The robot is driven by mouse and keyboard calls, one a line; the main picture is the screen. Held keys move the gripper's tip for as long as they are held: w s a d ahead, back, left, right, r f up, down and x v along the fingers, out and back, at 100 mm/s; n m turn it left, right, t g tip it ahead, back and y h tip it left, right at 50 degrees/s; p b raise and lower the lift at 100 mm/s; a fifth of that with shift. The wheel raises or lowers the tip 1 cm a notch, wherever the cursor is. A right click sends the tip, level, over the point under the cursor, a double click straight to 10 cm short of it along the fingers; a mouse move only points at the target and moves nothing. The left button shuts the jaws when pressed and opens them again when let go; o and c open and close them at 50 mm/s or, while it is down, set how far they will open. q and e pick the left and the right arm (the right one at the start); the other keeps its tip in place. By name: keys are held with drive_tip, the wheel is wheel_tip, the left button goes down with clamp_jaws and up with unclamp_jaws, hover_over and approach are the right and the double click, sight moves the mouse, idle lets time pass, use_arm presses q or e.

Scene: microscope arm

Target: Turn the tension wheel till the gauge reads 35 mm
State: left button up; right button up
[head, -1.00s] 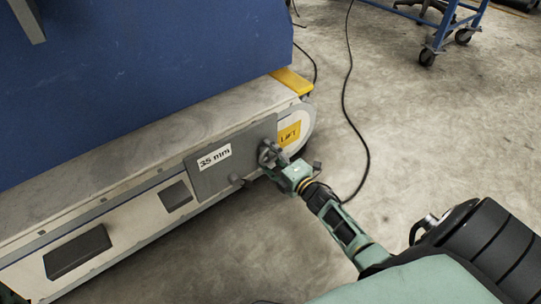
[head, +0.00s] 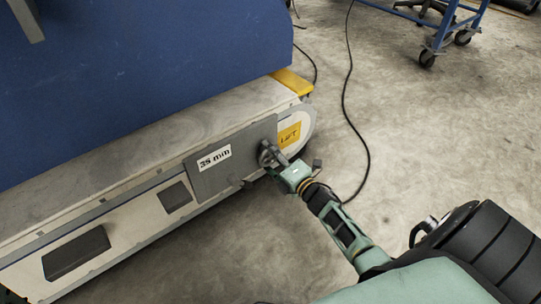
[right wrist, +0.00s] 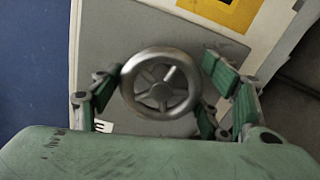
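The tension wheel (right wrist: 160,85) is a metal handwheel with spokes on a grey panel (head: 205,185) at the side of the machine. My right gripper (right wrist: 165,90) is at the wheel, with its fingers spread around the rim. The left finger is close to or touching the rim; the right fingers show a small gap. In the head view my right gripper (head: 270,165) largely hides the wheel. The gauge label (head: 214,157) on the panel seems to read 35 mm, but its second digit is not sharp. My left gripper is not in view.
A yellow LIFT label (head: 289,135) is on the machine's rounded end, beside the panel. The blue machine body (head: 140,80) rises above the pale base. A black cable (head: 346,100) lies on the open concrete floor, and a blue wheeled cart (head: 440,35) stands at the back.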

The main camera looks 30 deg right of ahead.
drive_tip(key=shift+o, duration=1.3)
drive_tip(key=shift+s, duration=0.15)
drive_tip(key=s, duration=1.1)
drive_tip(key=shift+s+d, duration=0.35)
drive_tip(key=shift+d, duration=0.05)
